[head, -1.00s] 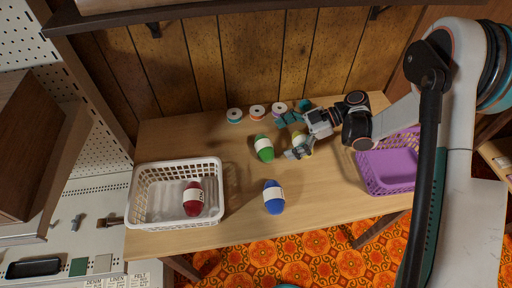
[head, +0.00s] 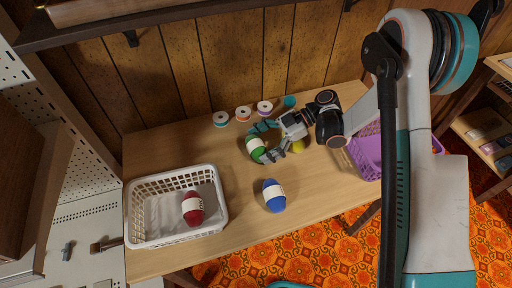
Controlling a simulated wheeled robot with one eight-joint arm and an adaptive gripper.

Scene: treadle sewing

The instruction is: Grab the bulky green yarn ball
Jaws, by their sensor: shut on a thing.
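The green yarn ball (head: 257,155) with a white paper band stands on the wooden table, left of the middle of the head view. My gripper (head: 263,142) reaches it from the right, with one finger behind it and one at its front right side. The gripper is shut on the green ball, and the fingers cover part of its right side. The ball appears to be still at table level.
A blue ball (head: 273,200) lies in front. A white basket (head: 138,190) holds a red ball (head: 193,209). Several thread spools (head: 242,113) line the back. A purple basket (head: 366,155) stands at right.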

